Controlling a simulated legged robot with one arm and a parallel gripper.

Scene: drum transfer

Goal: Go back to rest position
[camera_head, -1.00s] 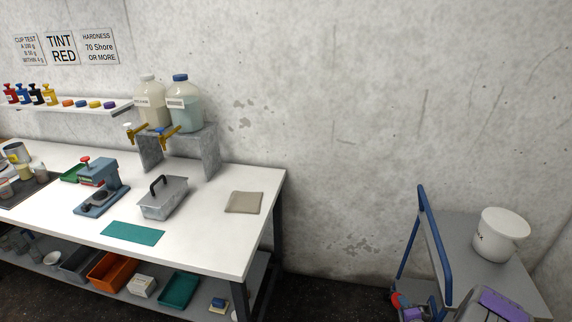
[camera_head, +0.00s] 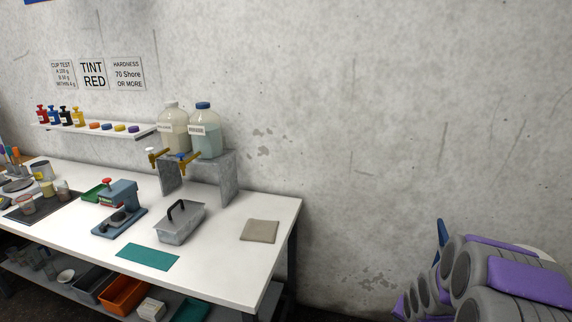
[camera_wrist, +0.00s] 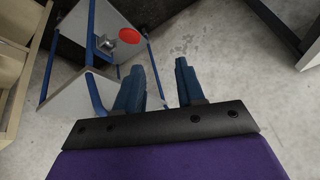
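My gripper (camera_wrist: 160,75) shows in the wrist view with its two blue fingers apart and nothing between them. In the head view, my grey and purple arm (camera_head: 525,285) fills the lower right corner, folded close to the camera.
A white workbench (camera_head: 225,275) stands at left with a lidded grey tin (camera_head: 180,227), a press (camera_head: 120,212) and two jugs on a stand. In the wrist view, a blue-railed trolley (camera_wrist: 88,45) is left of the fingers.

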